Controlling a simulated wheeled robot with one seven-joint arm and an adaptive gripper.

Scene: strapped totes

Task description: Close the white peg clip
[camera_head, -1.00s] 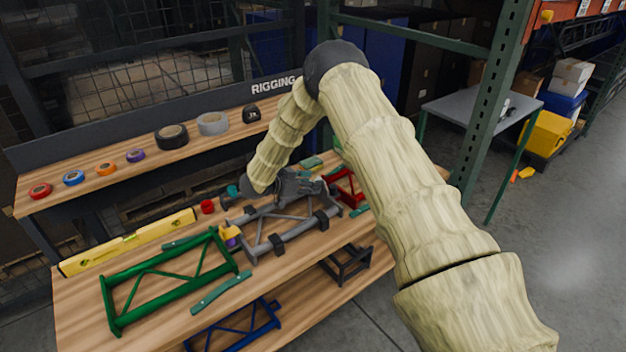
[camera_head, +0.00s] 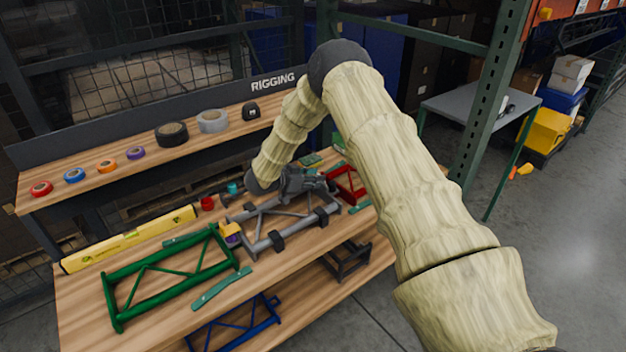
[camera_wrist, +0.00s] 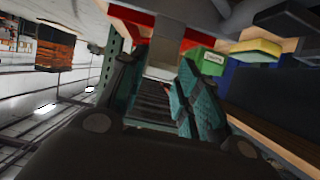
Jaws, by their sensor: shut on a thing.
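My gripper (camera_head: 318,182) is low over the workbench, between the grey truss frame (camera_head: 262,240) and the red frame (camera_head: 352,190). In the wrist view, my gripper (camera_wrist: 165,75) has its teal finger pads on both sides of a pale block, which I take to be the white peg clip (camera_wrist: 162,58). The block lies just in front of the red frame (camera_wrist: 195,38). The gripper is shut on it. In the head view the clip is hidden behind the gripper, and I cannot tell how far the clip is closed.
A green frame (camera_head: 165,275) and a yellow level (camera_head: 130,238) lie to the left on the bench. A shelf with tape rolls (camera_head: 171,133) runs behind. In the wrist view, a green box (camera_wrist: 208,60) and a yellow block (camera_wrist: 255,46) are near the right finger.

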